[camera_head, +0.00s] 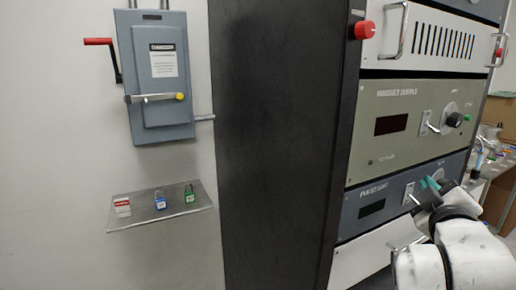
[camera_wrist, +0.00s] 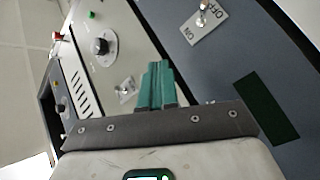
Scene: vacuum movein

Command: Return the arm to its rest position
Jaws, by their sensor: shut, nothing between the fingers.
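My gripper (camera_head: 432,184) is at the right of the head view, in front of the lower blue-grey rack panel (camera_head: 357,222). Its teal fingers are close to that panel's toggle switch (camera_head: 408,192); I cannot tell whether they touch it. In the wrist view the fingers (camera_wrist: 157,72) are together with nothing between them. The ON/OFF toggle (camera_wrist: 203,14) appears up and to the right of the fingertips there, apart from them in the picture. My white arm enters from the lower right of the head view.
The equipment rack fills the right side, with a beige panel (camera_head: 385,150) and protruding handles. A grey switch box (camera_head: 152,115) with a red lever (camera_head: 98,41) is on the left wall.

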